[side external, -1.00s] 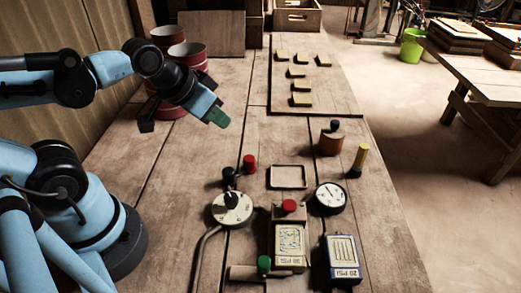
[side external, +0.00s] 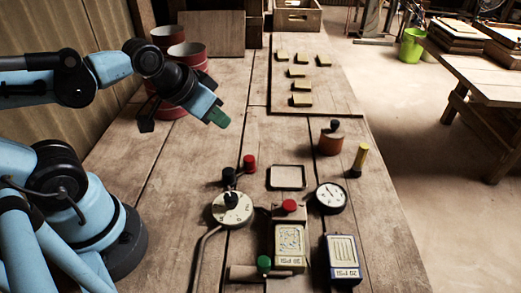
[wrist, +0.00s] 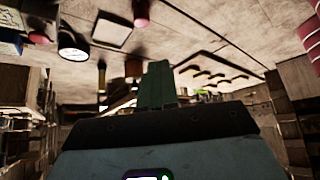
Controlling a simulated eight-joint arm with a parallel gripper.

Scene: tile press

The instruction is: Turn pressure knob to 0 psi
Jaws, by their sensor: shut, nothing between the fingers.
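The pressure knob is a round cream dial (side external: 232,209) with a black grip on top, on the table's near left part. A round pressure gauge (side external: 331,197) with a white face and black rim lies to its right; its reading is too small to tell. My gripper (side external: 217,118) has green fingertips, is shut and empty, and hangs above the table well behind and slightly left of the dial. In the wrist view the green fingers (wrist: 157,85) are together, and the gauge (wrist: 73,42) shows at upper left. The dial is not clear there.
A red knob (side external: 249,162) and a black knob (side external: 229,174) stand just behind the dial. A bent pipe (side external: 200,258) runs nearby. Red cans (side external: 186,55) stand at the back left.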

